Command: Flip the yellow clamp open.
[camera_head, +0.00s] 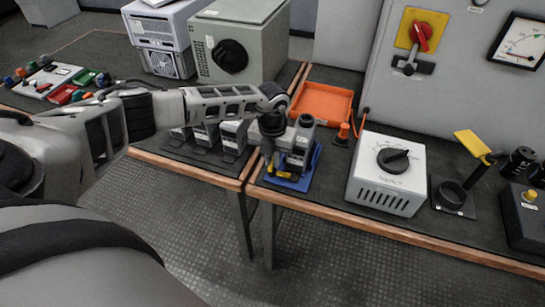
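A small yellow piece (281,175) lies low at the front of a blue base (306,178) on the bench. A grey block-shaped part stands on that base, partly hidden. A second yellow piece, a flat paddle (472,145), sticks up tilted on a black stand with a ring (452,195) at the right. I cannot tell for certain which is the clamp. My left gripper (285,150) is low over the blue base, close above the small yellow piece. Its fingertips blend with the dark and grey parts, so contact and opening are unclear. My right gripper is out of view.
A white box with a black knob (390,172) stands right of the blue base. An orange tray (322,102) lies behind it. Several grey units (234,136) stand just left. A grey cabinet (455,90) with a red switch (421,37) backs the bench. The bench front edge is close.

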